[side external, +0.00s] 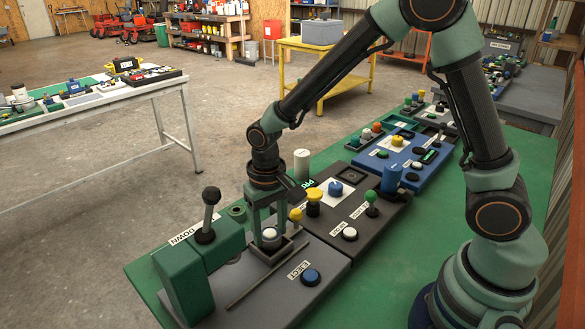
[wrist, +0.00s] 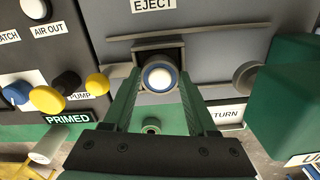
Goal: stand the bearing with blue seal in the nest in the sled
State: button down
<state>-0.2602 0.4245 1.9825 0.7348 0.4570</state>
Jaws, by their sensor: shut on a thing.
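The bearing with blue seal (wrist: 157,77) shows as a pale round face with a blue ring in the wrist view. In the side view its white top (side external: 269,233) is between my fingers. My gripper (side external: 267,238), with green fingers in the wrist view (wrist: 157,82), is shut on it from both sides. The dark square nest (wrist: 158,47) in the sled (wrist: 195,88) lies at the bearing, with its far wall just behind it. The nest rim also shows in the side view (side external: 289,249). The fingers hide whether the bearing touches the nest floor.
A green block with a black-knobbed lever (side external: 207,215) stands close left of my gripper. A blue eject button (side external: 311,277) is at front right. A green ring (side external: 237,213) lies on the green bench behind. Yellow knobs (side external: 314,194) and a green-topped knob (side external: 371,197) rise on the right.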

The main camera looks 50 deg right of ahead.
aim_at(270, 234)
jog(key=shift+f, duration=0.25)
jog(key=shift+c, duration=1)
grip_release()
notch_tip(270, 234, up, 12)
jog(key=s+d+r+n+t, duration=0.2)
jog(key=s+d+r+t, duration=0.3)
jog(key=s+d, duration=0.4)
jog(key=shift+d+r+t, duration=0.3)
jog(key=shift+d+r, duration=0.2)
jog(key=shift+r, duration=0.4)
